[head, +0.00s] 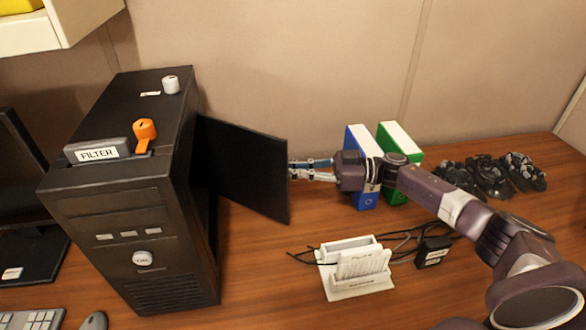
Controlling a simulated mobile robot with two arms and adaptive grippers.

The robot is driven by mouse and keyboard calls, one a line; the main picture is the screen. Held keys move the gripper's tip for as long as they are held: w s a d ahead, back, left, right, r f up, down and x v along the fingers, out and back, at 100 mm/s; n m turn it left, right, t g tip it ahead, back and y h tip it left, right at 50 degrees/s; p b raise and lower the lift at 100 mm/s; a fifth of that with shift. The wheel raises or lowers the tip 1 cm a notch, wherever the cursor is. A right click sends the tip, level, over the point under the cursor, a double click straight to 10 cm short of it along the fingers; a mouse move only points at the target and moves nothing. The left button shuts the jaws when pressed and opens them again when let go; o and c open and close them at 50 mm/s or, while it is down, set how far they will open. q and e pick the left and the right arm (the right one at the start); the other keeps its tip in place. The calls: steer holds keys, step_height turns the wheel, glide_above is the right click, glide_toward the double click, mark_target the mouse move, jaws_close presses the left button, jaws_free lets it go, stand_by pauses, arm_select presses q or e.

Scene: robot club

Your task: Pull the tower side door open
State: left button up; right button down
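The black computer tower (137,220) stands on the desk at the left. Its dark side door (245,165) stands swung out from the tower's right side at a wide angle. My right gripper (292,170) comes in from the right, with its fingertips at the door's free edge. Its two fingers show one above the other, with a narrow gap. The tips meet the edge in the picture, and I cannot tell whether they grip it, touch it or sit behind it. My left gripper is not in view.
On the tower's top are a FILTER-labelled block (97,151), an orange part (144,133) and a white knob (170,85). Blue (362,150) and green (400,140) binders stand behind my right arm. A white card holder (355,270), cables and dark coiled items (490,175) occupy the right side.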

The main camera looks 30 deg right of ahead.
steer(key=shift+w+a+r, duration=0.15)
steer(key=shift+r, duration=0.1)
